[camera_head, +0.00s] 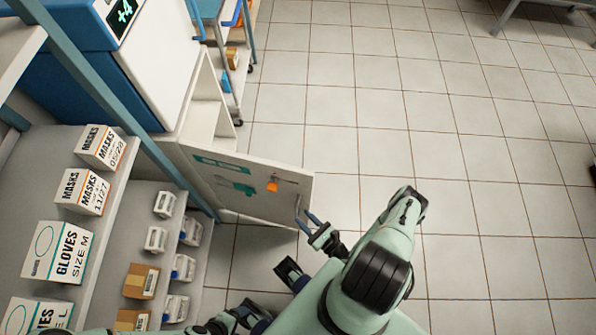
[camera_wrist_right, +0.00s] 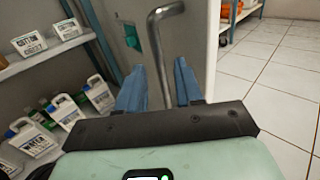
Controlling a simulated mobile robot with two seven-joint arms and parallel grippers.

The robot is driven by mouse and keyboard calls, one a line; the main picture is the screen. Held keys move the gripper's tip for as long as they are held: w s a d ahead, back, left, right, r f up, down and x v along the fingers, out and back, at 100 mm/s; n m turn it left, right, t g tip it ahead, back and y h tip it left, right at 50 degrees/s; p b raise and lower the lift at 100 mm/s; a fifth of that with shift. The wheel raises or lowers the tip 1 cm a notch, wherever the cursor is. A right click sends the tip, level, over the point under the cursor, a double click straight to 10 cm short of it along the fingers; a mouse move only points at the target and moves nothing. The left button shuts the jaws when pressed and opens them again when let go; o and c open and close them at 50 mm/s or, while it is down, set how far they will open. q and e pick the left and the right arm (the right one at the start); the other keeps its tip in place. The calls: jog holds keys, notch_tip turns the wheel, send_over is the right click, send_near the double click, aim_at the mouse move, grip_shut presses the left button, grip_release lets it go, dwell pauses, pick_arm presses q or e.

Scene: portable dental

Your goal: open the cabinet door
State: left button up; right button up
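The white cabinet door (camera_head: 255,205) stands swung out from the cabinet (camera_head: 205,115), whose pale interior shows behind it. The door's inner or outer face carries a green label and an orange piece. A bent metal handle (camera_wrist_right: 160,50) shows in the right wrist view and at the door's free edge in the head view (camera_head: 297,205). My right gripper (camera_head: 308,222) is at this handle. Its blue fingers (camera_wrist_right: 161,85) are apart, with the handle rod between them and gaps visible. Dark parts of my left arm show at the bottom edge; its fingers are not clear.
Shelves at left hold mask boxes (camera_head: 100,147), glove boxes (camera_head: 58,252), and small cartons and bottles close to the door. A blue and white unit (camera_head: 150,50) stands above the cabinet. A wheeled cart (camera_head: 232,60) is beyond. The tiled floor (camera_head: 400,120) at right is clear.

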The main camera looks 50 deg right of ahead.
jog(key=s, duration=0.8)
jog(key=shift+s+a+b, duration=0.15)
jog(key=shift+a+b, duration=0.15)
